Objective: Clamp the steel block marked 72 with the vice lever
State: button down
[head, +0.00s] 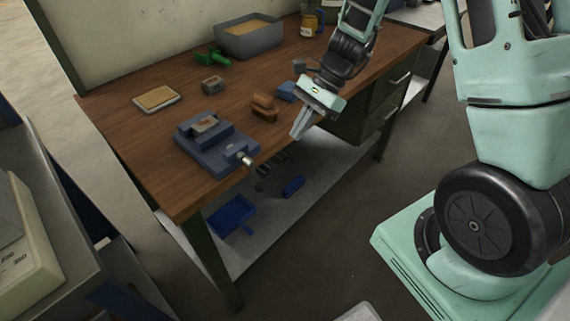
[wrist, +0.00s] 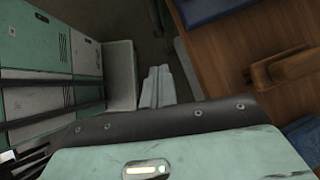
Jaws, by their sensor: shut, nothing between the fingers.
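The blue-grey vice (head: 212,155) sits at the front edge of the wooden workbench. A small grey steel block (head: 205,124) lies in it, between the jaws; I cannot read a number on it, nor tell whether the jaws touch it. The vice lever (head: 245,159), with a pale end, sticks out at the front right of the vice. A second grey block (head: 212,85) sits on the bench behind the vice. My gripper (head: 297,134) is shut and empty, pointing down beside the bench's front edge, right of the lever and apart from it. The wrist view shows its closed fingers (wrist: 157,88).
A brown brush-like object (head: 264,106) stands between vice and gripper, with a blue item (head: 287,91) behind it. A tan-topped tray (head: 157,98), green tool (head: 212,57) and grey bin (head: 248,40) lie farther back. A lower shelf holds a blue dustpan (head: 231,215).

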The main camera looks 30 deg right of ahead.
aim_at(256, 177)
jog(key=a+r+x, duration=0.1)
jog(key=a+x, duration=0.1)
jog(key=x, duration=0.9)
jog(key=shift+a+p, duration=0.25)
jog(key=shift+p, duration=0.15)
jog(key=shift+s, duration=0.15)
